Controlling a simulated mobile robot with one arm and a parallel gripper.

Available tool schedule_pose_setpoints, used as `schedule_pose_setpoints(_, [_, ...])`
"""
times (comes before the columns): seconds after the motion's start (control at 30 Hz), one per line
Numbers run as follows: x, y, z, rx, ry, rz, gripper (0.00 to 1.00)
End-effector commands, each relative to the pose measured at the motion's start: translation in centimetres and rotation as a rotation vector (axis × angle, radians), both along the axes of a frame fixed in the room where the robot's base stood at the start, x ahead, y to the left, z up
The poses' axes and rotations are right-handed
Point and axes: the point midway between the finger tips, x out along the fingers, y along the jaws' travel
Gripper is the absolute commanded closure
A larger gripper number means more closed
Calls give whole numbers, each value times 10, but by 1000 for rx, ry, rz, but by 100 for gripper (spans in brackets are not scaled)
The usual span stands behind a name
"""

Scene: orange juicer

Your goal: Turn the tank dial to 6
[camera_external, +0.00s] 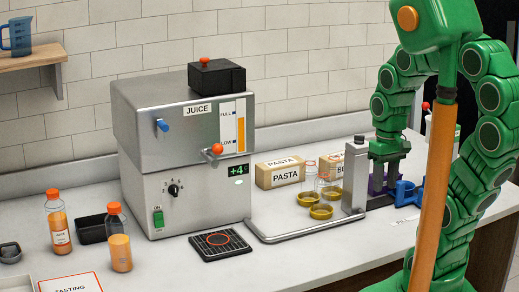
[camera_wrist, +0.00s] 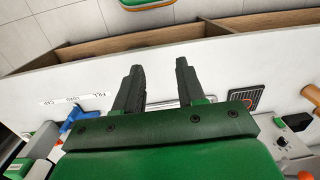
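The steel juicer (camera_external: 165,120) stands on the counter with a small black dial (camera_external: 174,189) on its lower front panel, ringed by marks too small to read. A display (camera_external: 237,171) on the panel reads +4. A small dark knob that looks like the dial (camera_wrist: 283,142) shows at the right of the wrist view. My gripper (camera_external: 384,174) is over the counter's right part, well to the right of the juicer and apart from the dial. In the wrist view my gripper (camera_wrist: 158,70) has its two fingers spread, with nothing between them.
A green switch (camera_external: 158,217), a blue lever (camera_external: 162,125) and an orange-knobbed tap (camera_external: 217,149) are near the dial. A black grille mat (camera_external: 220,245) lies before the juicer. Juice bottles (camera_external: 120,245) stand at left.

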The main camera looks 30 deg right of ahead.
Motion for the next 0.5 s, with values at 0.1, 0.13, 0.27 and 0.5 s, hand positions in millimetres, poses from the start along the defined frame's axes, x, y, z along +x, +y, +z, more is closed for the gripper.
schedule_pose_setpoints(0.1, [48,33,4,47,-92,28,61])
schedule_pose_setpoints(0.13, [59,42,5,61,-115,34,61])
schedule_pose_setpoints(0.27, [108,85,12,120,-222,50,61])
schedule_pose_setpoints(0.5, [187,174,28,240,-403,64,61])
